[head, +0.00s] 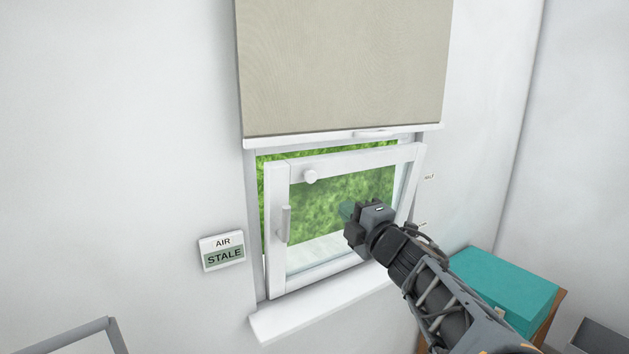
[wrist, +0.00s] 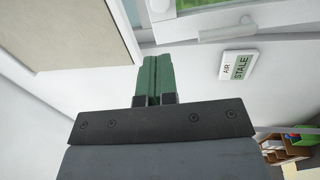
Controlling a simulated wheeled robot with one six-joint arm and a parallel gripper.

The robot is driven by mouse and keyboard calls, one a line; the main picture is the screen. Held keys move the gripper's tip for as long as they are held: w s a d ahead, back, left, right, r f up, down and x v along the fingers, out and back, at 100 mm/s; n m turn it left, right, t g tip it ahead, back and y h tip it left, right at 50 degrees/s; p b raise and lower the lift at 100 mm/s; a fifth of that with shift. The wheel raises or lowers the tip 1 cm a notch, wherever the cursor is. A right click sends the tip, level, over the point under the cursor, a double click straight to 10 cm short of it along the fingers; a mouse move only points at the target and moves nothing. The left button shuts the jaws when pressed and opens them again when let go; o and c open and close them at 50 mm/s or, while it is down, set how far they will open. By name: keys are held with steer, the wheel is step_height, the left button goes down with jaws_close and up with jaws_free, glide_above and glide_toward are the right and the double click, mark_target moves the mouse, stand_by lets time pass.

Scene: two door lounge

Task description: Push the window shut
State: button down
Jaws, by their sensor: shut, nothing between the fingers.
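The window sash (head: 277,244) is white-framed with a glass pane. It stands ajar, out of line with its frame, and greenery shows above its top rail. My gripper (head: 346,211) is shut and empty, in front of the pane in the head view. I cannot tell whether it touches the glass. In the wrist view its green fingers (wrist: 153,68) lie together, with the handle (wrist: 228,32) to their upper right.
A beige blind (head: 345,65) hangs above the sash, and a white sill (head: 315,308) juts out below. A sign reading AIR STALE (head: 222,251) is on the wall at left. A teal box (head: 505,287) stands at lower right.

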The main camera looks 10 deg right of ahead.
mark_target(309, 178)
steer(key=p+x, duration=0.4)
steer(key=x, duration=0.9)
steer(key=shift+w+a, duration=0.3)
steer(key=shift+r, duration=0.1)
